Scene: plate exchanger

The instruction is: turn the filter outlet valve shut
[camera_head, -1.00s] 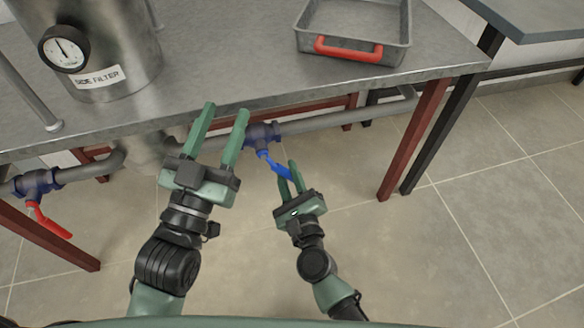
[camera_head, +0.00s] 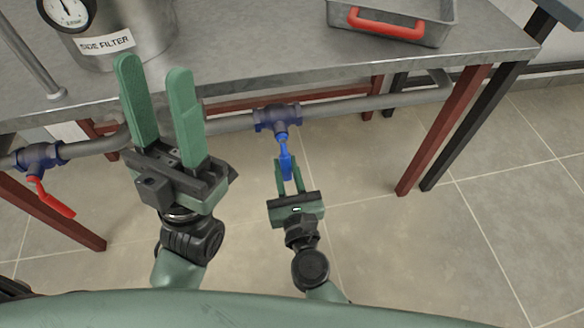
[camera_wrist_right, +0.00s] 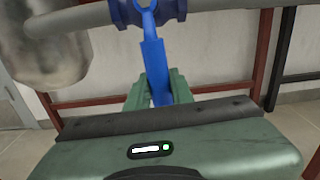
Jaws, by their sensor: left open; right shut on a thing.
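The filter tank (camera_head: 125,35), labelled "SIDE FILTER", stands on the metal table. A blue-handled valve (camera_head: 277,118) sits on the pipe below the table's front edge. Its blue lever (camera_head: 285,158) points out toward me, roughly across the pipe. My right gripper (camera_head: 288,176) is shut on the lever's outer end. In the right wrist view the blue lever (camera_wrist_right: 155,62) runs down between the green fingers (camera_wrist_right: 158,92); its tip is hidden by the gripper body. My left gripper (camera_head: 154,75) is open and empty, in front of the table edge, left of the blue valve.
A second valve (camera_head: 40,157) with a red lever (camera_head: 52,198) is on the pipe at far left. A metal tray (camera_head: 440,18) with a red handle lies on the table. A red table leg (camera_head: 445,130) stands right of the blue valve. The floor between is clear.

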